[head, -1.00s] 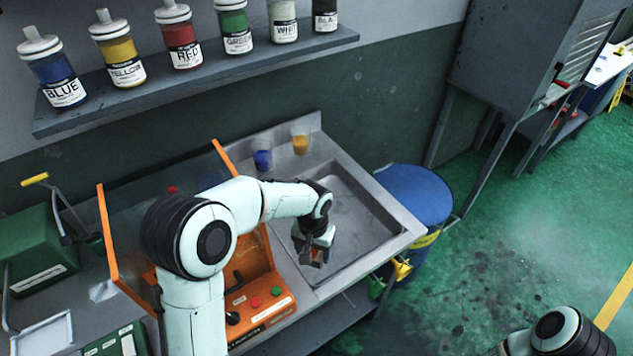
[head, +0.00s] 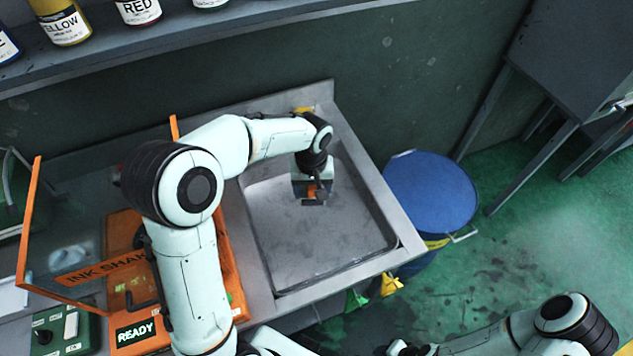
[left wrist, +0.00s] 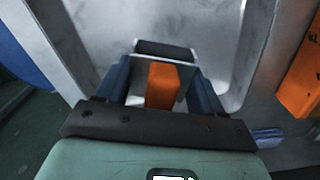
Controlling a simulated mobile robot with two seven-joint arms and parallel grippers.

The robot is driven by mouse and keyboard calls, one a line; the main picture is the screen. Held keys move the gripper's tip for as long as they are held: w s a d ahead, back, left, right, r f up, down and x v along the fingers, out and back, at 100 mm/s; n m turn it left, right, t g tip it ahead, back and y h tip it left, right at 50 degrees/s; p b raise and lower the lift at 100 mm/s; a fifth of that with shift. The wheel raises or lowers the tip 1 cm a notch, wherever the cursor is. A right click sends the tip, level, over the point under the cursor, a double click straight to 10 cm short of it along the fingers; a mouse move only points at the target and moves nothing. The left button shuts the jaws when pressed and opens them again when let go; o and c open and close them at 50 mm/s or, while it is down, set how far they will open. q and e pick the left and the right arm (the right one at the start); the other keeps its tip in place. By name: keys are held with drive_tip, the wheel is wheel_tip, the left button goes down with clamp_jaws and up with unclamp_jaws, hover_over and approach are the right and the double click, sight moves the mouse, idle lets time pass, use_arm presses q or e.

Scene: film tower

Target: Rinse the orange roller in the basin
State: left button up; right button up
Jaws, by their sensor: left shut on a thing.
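The metal basin (head: 300,245) is set in the counter in the middle of the head view. My left gripper (head: 311,199) is over the far part of the basin. It is shut on the orange roller, whose orange part (head: 309,203) shows small below the fingers. In the left wrist view the orange handle (left wrist: 162,85) sits between the two fingers of my left gripper (left wrist: 160,80), with a dark roller end (left wrist: 165,50) beyond it over the basin. I cannot tell whether the roller touches the basin floor. My right arm shows at the bottom right; its gripper is not clearly seen.
An orange ink shaker (head: 125,265) with a clear, orange-edged cover stands left of the basin. A blue drum (head: 430,195) stands right of it. Ink bottles line the shelf (head: 200,38) above. Green floor (head: 540,230) is open at the right.

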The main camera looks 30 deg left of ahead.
sight(313, 197)
use_arm(q)
drive_tip(key=shift+s+f, duration=0.15)
drive_tip(key=shift+f, duration=0.55)
wheel_tip(313, 197, down, 8)
drive_tip(key=b, duration=0.5)
use_arm(e)
drive_tip(key=s+f, duration=0.3)
drive_tip(key=f, duration=0.3)
drive_tip(key=shift+s+g, duration=0.3)
drive_tip(key=shift+s, duration=0.1)
use_arm(q)
drive_tip(key=shift+r, duration=0.15)
drive_tip(key=shift+r+p, duration=1.7)
drive_tip(key=shift+r, duration=1.1)
drive_tip(key=shift+r+p, duration=0.5)
drive_tip(key=shift+r, duration=0.55)
use_arm(e)
drive_tip(key=shift+w+r, duration=0.5)
drive_tip(key=shift+r, duration=0.35)
drive_tip(key=shift+w+r, duration=0.55)
drive_tip(key=shift+r, duration=0.25)
drive_tip(key=shift+w+r, duration=0.5)
drive_tip(key=shift+r, duration=0.35)
